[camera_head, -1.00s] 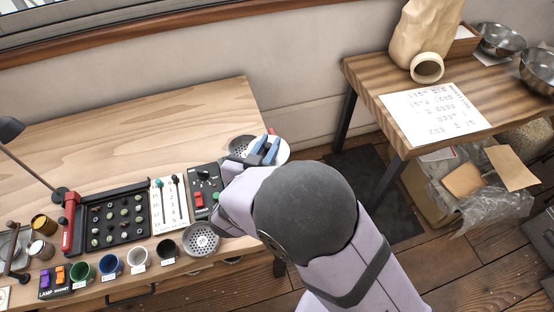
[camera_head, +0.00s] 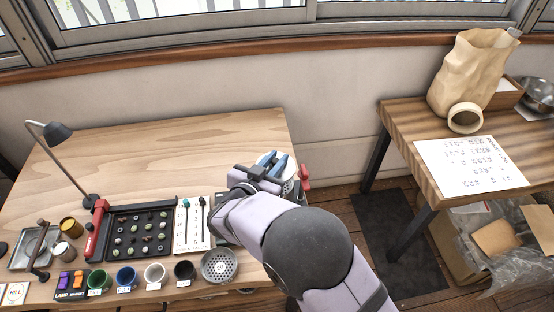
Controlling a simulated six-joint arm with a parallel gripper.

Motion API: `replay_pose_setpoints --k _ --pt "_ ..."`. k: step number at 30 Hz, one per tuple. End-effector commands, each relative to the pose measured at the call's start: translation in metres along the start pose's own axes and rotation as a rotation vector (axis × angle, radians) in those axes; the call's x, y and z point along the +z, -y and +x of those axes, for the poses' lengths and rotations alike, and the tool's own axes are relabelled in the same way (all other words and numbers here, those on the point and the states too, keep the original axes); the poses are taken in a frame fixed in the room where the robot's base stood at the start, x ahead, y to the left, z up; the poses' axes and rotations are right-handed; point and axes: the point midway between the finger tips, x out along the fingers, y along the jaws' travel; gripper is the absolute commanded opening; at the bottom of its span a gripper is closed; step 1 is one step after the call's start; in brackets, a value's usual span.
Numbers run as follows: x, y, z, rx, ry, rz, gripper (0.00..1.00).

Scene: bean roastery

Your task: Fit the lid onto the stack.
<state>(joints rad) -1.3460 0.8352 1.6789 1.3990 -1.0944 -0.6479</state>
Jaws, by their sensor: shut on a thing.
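My gripper (camera_head: 277,166), with blue fingers, is over the right end of the wooden bench. It is shut on a pale round thing (camera_head: 291,171), which seems to be the lid; the fingers cover much of it. A red part (camera_head: 304,176) shows just right of the held thing; I cannot tell what it belongs to. I cannot make out the stack now, as my wrist and forearm hide the bench beneath. I cannot tell whether the held thing touches anything below. A grey perforated round piece (camera_head: 219,265) lies at the bench's front edge, left of my arm.
A black bean tray (camera_head: 112,258), a white card with sliders (camera_head: 191,222) and several small cups, among them a blue one (camera_head: 126,276), line the bench front. A lamp (camera_head: 58,133) stands at left. The bench's back (camera_head: 170,150) is clear. A second table (camera_head: 397,122) stands right.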

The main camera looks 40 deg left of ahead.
Motion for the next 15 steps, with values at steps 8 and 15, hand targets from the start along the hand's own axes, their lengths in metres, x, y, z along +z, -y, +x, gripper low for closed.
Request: replay_pose_setpoints --k 8,15 --pt "0.024 0.000 0.007 0.000 -0.001 -0.001 0.00" --pt "0.042 0.000 0.013 0.000 -0.001 0.000 0.00"
